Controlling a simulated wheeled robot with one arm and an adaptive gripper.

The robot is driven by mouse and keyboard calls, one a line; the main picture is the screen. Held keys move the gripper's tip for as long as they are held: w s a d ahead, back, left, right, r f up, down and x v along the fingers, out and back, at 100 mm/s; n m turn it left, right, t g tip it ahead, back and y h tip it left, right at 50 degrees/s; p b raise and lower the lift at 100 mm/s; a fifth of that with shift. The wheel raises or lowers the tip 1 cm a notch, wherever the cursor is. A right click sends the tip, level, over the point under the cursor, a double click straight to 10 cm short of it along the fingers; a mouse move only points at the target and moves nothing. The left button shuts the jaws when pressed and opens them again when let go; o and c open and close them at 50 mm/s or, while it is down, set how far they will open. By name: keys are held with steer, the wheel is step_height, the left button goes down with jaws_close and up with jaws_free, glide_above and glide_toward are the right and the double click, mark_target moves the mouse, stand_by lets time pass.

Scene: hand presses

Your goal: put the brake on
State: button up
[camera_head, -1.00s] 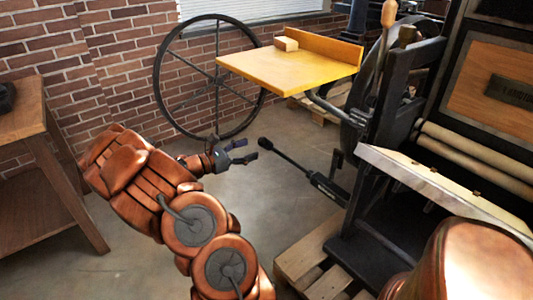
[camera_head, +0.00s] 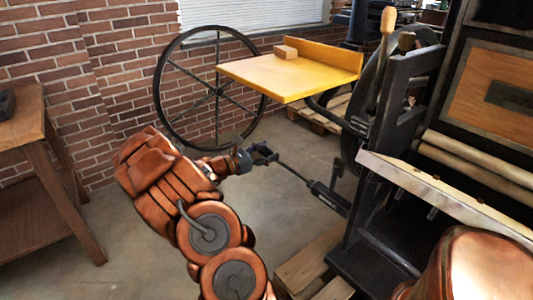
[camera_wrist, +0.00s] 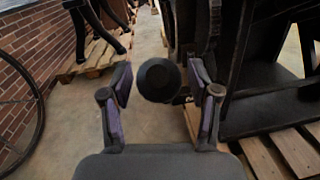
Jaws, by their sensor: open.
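The brake lever (camera_head: 327,197) is a thin black rod with a thicker sleeve, sticking out low to the left from the press frame. Its free end is hidden behind my gripper (camera_head: 265,154) in the head view. In the wrist view, the lever's round black knob (camera_wrist: 158,80) faces the camera and lies in line between the two fingers. My gripper (camera_wrist: 160,82) is open, with a finger to either side of the knob. I see no finger closed on it, and cannot tell how deep the knob is between them.
The dark press (camera_head: 400,130) stands at the right, with a yellow board (camera_head: 280,77) above the lever. A large spoked wheel (camera_head: 160,95) leans by the brick wall. A wooden table (camera_head: 25,115) is at the left. Pallet planks (camera_head: 305,265) lie below the press. Bare floor is around my arm.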

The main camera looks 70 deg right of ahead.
jaws_close()
stand_by(0.5)
